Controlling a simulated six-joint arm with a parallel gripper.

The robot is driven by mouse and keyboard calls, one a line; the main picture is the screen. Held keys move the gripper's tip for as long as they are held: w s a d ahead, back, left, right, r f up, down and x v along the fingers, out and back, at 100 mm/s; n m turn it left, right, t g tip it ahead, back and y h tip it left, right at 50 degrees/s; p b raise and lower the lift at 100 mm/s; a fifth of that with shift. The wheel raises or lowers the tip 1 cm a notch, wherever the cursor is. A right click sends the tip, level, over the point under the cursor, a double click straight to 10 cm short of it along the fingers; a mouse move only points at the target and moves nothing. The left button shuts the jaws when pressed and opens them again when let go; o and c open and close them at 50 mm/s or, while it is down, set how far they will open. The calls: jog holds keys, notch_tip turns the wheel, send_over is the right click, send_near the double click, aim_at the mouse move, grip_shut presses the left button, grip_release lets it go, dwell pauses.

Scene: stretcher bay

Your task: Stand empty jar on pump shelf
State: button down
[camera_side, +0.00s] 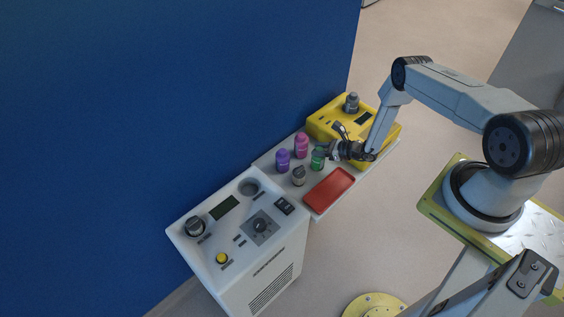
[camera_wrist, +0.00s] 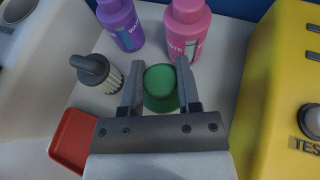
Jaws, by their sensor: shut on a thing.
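My gripper (camera_side: 327,152) is shut on a green jar (camera_side: 317,161). In the wrist view, the green jar's round top (camera_wrist: 160,82) sits between the two fingers (camera_wrist: 159,92). The jar looks upright, low over or on the pale shelf (camera_side: 267,164); I cannot tell whether its base touches the shelf. Its contents are hidden. A small clear or striped container with a dark knobbed top (camera_wrist: 105,80) stands on the shelf to the left, apart from my gripper; it also shows in the side view (camera_side: 299,177).
A purple bottle (camera_side: 282,161) and a pink bottle (camera_side: 301,146) stand behind the jar. A red tray (camera_side: 330,189) lies at the shelf's front. A yellow device (camera_side: 325,122) and a white console (camera_side: 235,247) flank the shelf. A blue wall (camera_side: 180,100) rises behind.

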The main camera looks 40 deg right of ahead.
jog(key=shift+c, duration=1.6)
grip_release()
jog(key=shift+r, duration=0.15)
jog(key=v, duration=1.2)
